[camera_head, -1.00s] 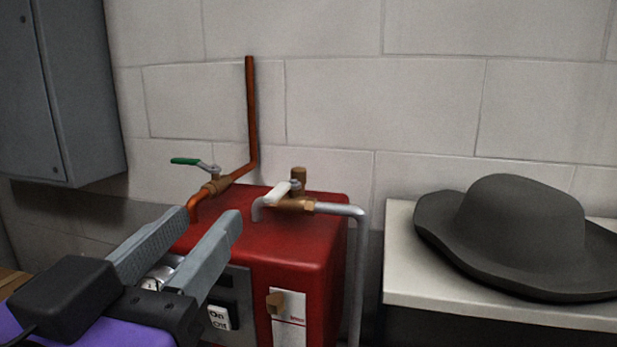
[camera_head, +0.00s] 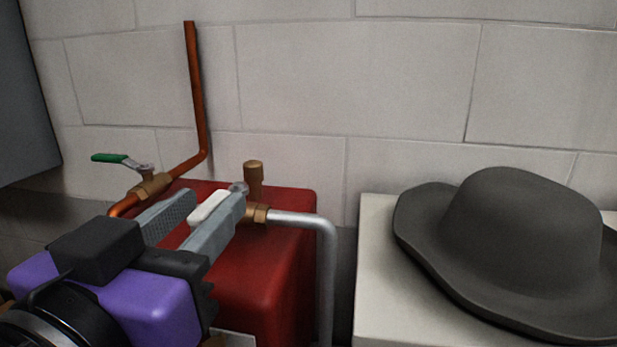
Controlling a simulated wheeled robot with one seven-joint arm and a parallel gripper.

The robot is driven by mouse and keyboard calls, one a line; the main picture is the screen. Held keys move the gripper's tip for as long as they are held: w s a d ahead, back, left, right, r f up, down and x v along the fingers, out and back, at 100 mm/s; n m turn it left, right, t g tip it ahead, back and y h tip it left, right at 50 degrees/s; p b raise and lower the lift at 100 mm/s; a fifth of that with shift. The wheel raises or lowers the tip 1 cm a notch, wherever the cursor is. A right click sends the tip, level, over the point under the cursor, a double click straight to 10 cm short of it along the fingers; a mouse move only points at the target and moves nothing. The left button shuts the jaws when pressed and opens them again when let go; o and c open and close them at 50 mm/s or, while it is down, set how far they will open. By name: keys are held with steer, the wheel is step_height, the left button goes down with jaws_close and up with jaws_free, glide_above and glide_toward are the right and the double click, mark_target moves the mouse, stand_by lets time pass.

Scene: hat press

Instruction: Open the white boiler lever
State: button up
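The white lever (camera_head: 209,207) sits on a brass valve (camera_head: 257,212) on top of the red boiler (camera_head: 285,262). My gripper (camera_head: 213,206) reaches in from the lower left, its two grey fingers apart. The white lever shows at the fingertips, between them or just over the nearer one; I cannot tell whether either finger touches it. The nearer finger hides part of the brass valve and pipe under the lever.
A green lever (camera_head: 110,158) on a second brass valve stands to the left, with a copper pipe (camera_head: 196,100) up the wall. A grey pipe (camera_head: 325,260) bends down at the boiler's right. A dark hat (camera_head: 520,235) lies on a white counter (camera_head: 375,285). A grey cabinet (camera_head: 25,100) hangs at left.

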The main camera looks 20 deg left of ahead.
mark_target(224, 190)
steer(key=p+x, duration=0.1)
steer(key=x, duration=0.3)
steer(key=shift+w+a, duration=0.15)
steer(key=shift+w, duration=0.25)
jaws_close()
stand_by(1.1)
